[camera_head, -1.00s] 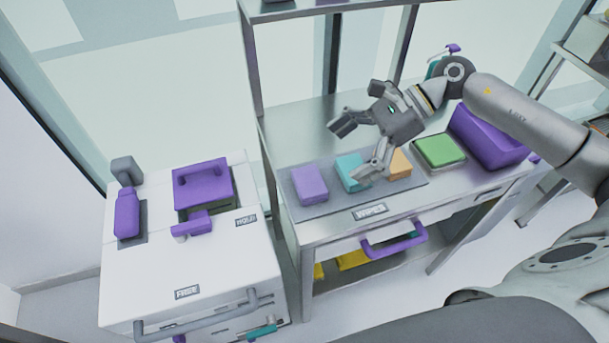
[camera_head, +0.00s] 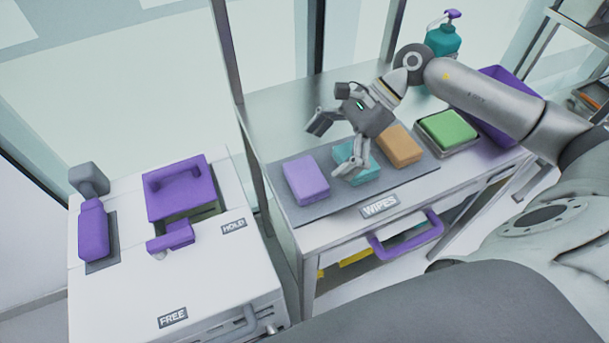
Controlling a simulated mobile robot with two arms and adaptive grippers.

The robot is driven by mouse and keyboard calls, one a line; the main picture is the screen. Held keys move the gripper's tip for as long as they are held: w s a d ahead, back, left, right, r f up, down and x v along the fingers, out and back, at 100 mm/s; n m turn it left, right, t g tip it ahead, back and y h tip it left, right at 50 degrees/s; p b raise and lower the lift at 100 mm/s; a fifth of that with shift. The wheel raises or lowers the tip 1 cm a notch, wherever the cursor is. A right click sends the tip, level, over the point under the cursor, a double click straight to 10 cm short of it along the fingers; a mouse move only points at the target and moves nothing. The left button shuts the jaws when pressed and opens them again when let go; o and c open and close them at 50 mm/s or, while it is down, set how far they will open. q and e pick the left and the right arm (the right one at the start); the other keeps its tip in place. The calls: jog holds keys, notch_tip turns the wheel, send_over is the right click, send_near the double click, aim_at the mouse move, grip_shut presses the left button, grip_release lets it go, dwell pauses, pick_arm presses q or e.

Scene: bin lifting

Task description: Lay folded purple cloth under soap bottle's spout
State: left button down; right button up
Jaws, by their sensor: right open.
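The folded purple cloth (camera_head: 306,180) lies at the left end of a grey mat (camera_head: 292,212) marked WIPES on the metal table. The soap bottle (camera_head: 442,40) is teal with a purple pump spout (camera_head: 453,14). It stands at the back right of the table, its lower part hidden behind my right arm. My right gripper (camera_head: 333,150) is open and empty above the mat, over the teal cloth (camera_head: 356,163) and to the right of the purple cloth. My left gripper is not in view.
An orange cloth (camera_head: 400,146) lies right of the teal one. A green block in a tray (camera_head: 447,131) and a purple bin (camera_head: 500,85) stand farther right. A white cabinet (camera_head: 215,270) with purple items is at the left. A purple drawer handle (camera_head: 410,240) sticks out in front.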

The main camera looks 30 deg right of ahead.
aim_at(305, 175)
jog(key=shift+x, duration=0.9)
jog(key=p+x, duration=0.2)
jog(key=x, duration=0.3)
jog(key=shift+s+p, duration=0.1)
jog(key=shift+p, duration=0.25)
jog(key=shift+a+f, duration=0.1)
jog(key=shift+f, duration=0.2)
jog(key=shift+c, duration=0.4)
jog(key=c, duration=0.7)
jog(key=shift+c, duration=0.2)
jog(key=shift+r, duration=0.2)
